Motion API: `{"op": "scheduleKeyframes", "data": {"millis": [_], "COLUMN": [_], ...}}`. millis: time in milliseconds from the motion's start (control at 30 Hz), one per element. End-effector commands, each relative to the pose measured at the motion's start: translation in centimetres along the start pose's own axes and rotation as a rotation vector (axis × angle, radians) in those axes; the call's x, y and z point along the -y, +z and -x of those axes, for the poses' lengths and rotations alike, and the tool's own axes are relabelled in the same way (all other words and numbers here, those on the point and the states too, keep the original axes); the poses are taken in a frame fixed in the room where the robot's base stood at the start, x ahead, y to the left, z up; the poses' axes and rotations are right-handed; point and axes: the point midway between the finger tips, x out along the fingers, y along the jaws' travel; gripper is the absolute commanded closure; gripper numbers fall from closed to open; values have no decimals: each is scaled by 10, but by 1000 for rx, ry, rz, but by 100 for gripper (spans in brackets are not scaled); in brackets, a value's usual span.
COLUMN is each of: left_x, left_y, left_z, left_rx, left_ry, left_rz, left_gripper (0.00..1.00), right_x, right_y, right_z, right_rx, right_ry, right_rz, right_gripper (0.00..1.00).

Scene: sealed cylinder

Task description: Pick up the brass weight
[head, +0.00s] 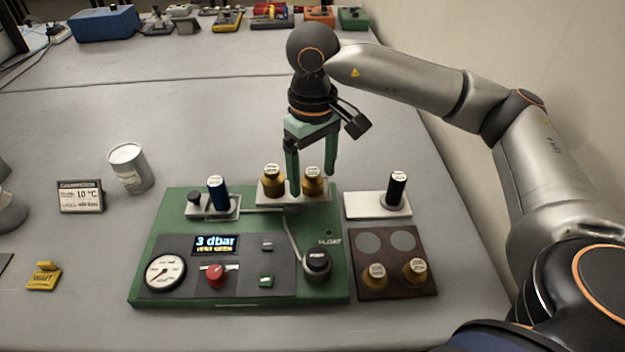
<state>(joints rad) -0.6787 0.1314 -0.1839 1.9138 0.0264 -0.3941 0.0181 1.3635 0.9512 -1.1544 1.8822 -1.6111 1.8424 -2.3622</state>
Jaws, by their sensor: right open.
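Several brass weights with pale labelled tops are in the head view. Two stand side by side on a pale plate at the back of the green panel: a left one (272,181) and a right one (314,187). Two more sit on a dark brown tray (385,292): a left one (375,277) and a right one (414,271). My right gripper (312,178) points down with its green fingers open. Its fingers appear on either side of the right weight on the plate; I cannot tell whether they touch it. My left gripper is not in view.
The green panel (140,284) carries a gauge, a display reading 3 dbar, a red knob, a black knob and a blue-handled part (217,194). A black-handled part (397,188) stands on a white plate at right. A grey can (130,168) and small signs stand left.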

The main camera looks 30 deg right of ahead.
Motion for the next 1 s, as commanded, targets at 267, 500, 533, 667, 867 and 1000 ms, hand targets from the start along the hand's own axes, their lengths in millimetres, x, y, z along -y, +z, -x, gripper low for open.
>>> {"op": "scheduleKeyframes", "data": {"millis": [267, 500, 533, 667, 867, 1000], "left_x": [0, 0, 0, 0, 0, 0], "left_y": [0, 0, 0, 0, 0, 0], "left_z": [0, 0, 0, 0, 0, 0], "left_rx": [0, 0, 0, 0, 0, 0], "left_ry": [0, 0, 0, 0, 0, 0], "left_rz": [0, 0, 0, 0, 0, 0], "left_gripper": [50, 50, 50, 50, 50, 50], "right_x": [0, 0, 0, 0, 0, 0], "right_y": [0, 0, 0, 0, 0, 0], "right_z": [-3, -3, -3, -2, -2, -2], "right_rx": [-1, -1, -1, -1, -1, -1], "right_ry": [0, 0, 0, 0, 0, 0], "right_rz": [0, 0, 0, 0, 0, 0], "right_gripper": [17, 44, 47, 62, 84, 100]}}
